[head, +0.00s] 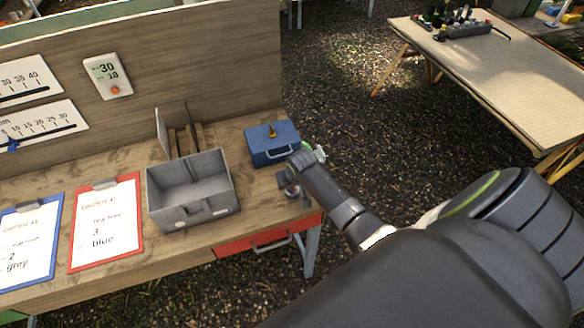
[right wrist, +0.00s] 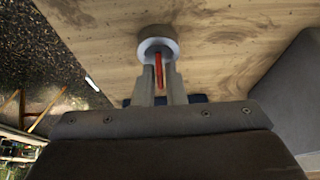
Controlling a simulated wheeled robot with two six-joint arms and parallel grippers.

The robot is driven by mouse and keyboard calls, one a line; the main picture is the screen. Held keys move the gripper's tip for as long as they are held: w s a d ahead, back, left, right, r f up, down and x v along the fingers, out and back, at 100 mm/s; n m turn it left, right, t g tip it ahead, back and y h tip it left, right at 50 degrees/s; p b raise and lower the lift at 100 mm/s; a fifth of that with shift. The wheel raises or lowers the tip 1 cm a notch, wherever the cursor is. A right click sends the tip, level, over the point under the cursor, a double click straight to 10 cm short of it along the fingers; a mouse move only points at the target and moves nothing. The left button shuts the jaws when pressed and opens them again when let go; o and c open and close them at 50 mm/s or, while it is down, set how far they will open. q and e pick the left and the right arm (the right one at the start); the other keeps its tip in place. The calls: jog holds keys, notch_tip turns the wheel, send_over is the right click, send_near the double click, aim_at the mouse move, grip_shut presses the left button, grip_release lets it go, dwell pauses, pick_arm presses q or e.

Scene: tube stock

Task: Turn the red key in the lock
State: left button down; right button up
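The red key (right wrist: 159,70) stands in a round, pale metal lock (right wrist: 157,46) on the wooden bench top, seen in the right wrist view. My right gripper (right wrist: 160,80) is above the lock, its two fingers close on either side of the key and apparently shut on it. In the head view the lock (head: 291,190) is a small silver round near the bench's right front corner, partly covered by my right gripper (head: 293,184). The key cannot be made out there. My left gripper is not in view.
A blue box (head: 258,145) with a brass knob stands just behind the lock. An open grey bin (head: 160,196) is to the left, then red (head: 134,250) and blue-edged (head: 55,212) clipboards. A red drawer (head: 238,244) is below the bench top.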

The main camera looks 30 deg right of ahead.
jog(key=o, duration=0.4)
jog(key=shift+c, duration=0.2)
jog(key=shift+r, duration=0.1)
jog(key=shift+s+r, duration=0.25)
jog(key=shift+r, duration=0.3)
jog(key=b+v, duration=0.2)
jog(key=v, duration=1.4)
jog(key=shift+s+f, duration=0.1)
jog(key=shift+s, duration=0.05)
